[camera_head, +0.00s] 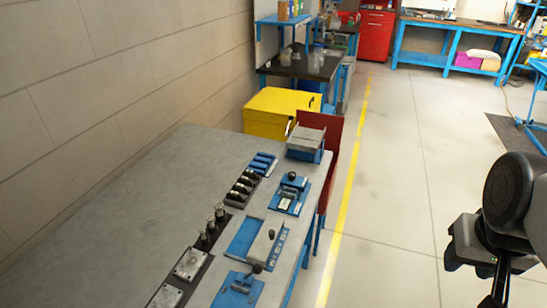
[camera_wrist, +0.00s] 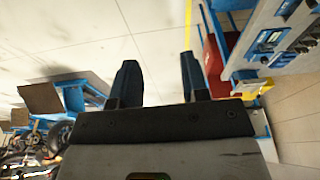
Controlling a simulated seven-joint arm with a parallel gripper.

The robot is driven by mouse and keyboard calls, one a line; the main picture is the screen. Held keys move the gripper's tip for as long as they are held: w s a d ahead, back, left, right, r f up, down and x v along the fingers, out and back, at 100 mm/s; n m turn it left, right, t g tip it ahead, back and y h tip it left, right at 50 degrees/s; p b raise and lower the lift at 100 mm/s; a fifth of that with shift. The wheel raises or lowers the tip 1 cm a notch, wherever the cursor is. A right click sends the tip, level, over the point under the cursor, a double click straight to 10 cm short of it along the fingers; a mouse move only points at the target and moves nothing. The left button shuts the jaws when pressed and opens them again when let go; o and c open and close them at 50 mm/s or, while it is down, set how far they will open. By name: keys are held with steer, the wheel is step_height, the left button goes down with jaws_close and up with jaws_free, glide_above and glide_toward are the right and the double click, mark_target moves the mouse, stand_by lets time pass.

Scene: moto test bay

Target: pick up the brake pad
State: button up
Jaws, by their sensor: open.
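I cannot tell for certain which part is the brake pad. Two flat light-grey metal plates, the far one (camera_head: 190,262) and the near one (camera_head: 166,295), lie in a dark holder at the front of the grey workbench (camera_head: 120,200). A small pale piece (camera_head: 285,204) sits in a blue fixture (camera_head: 289,194) farther along the bench. In the wrist view my gripper (camera_wrist: 158,72) is open, its two dark fingers apart with nothing between them. In the head view my arm is at the right edge, over the floor and well away from the bench; the fingertips are not clear there.
Dark cylindrical parts (camera_head: 242,185), blue cylinders (camera_head: 262,163) and upright metal parts (camera_head: 212,225) line the bench. A grey box (camera_head: 305,143) stands at its far end, beside a red panel (camera_head: 331,150). A yellow cabinet (camera_head: 275,112) stands behind. The bench's left side is bare.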

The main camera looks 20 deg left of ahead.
steer(key=w+a+r+n, duration=0.1)
steer(key=w+a+n, duration=0.2)
steer(key=w+a, duration=0.35)
steer(key=w+a+r+n, duration=0.1)
steer(key=w+a+n, duration=0.15)
steer(key=w, duration=0.65)
steer(key=n+g+y, duration=0.1)
steer(key=n+g, duration=0.2)
steer(key=n, duration=0.9)
glide_toward(250, 171)
steer(key=shift+d+f, duration=0.4)
steer(key=shift+f, duration=0.35)
steer(key=shift+a+f, duration=0.25)
steer(key=shift+a, duration=0.1)
steer(key=shift+a+f, duration=0.15)
steer(key=shift+f, duration=1.1)
steer(key=shift+f, duration=0.1)
